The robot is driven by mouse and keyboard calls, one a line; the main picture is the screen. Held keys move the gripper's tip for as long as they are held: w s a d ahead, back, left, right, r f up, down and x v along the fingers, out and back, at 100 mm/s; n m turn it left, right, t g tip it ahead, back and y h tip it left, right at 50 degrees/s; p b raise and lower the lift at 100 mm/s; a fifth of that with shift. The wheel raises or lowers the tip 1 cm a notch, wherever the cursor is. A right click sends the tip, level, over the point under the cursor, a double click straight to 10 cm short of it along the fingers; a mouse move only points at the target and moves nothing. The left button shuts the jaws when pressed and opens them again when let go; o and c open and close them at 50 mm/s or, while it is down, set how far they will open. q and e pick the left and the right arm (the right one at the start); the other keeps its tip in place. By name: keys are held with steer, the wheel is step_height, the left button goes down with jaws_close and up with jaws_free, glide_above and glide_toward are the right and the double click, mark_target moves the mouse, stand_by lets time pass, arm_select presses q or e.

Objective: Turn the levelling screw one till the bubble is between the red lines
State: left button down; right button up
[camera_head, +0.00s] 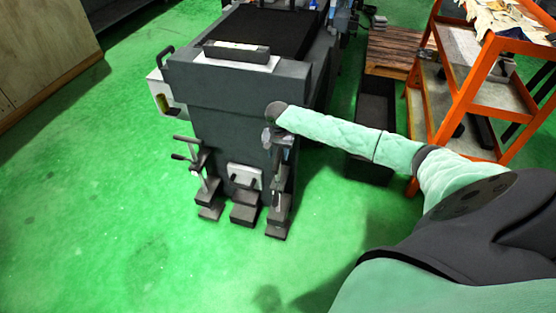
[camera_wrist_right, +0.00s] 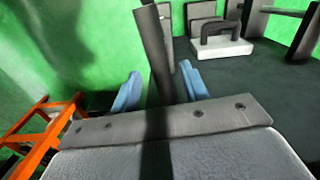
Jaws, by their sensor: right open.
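The levelling screw on the right (camera_head: 277,188) stands on a dark foot at the corner of the grey grinder (camera_head: 225,118). A similar screw with a crossbar (camera_head: 198,172) stands to the left. Which is screw one, I cannot tell. My right gripper (camera_head: 277,147) is at the top of the right screw. In the right wrist view, its blue fingers (camera_wrist_right: 160,87) are open on both sides of a dark bar (camera_wrist_right: 154,45); contact is unclear. A dark bar on a white plate (camera_head: 237,54) lies on the grinder's end; no bubble or red lines are readable. My left gripper is out of view.
A white plate with a dark handle (camera_head: 244,177) is fixed between the screws, above a dark block (camera_head: 245,207). An orange shelf rack (camera_head: 475,85) and a wooden pallet (camera_head: 395,52) stand at right. The green floor (camera_head: 110,230) in front and left is clear.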

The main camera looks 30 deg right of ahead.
steer(key=shift+r, duration=1.55)
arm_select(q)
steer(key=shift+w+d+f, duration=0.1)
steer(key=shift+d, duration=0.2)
arm_select(e)
steer(key=shift+c, duration=0.3)
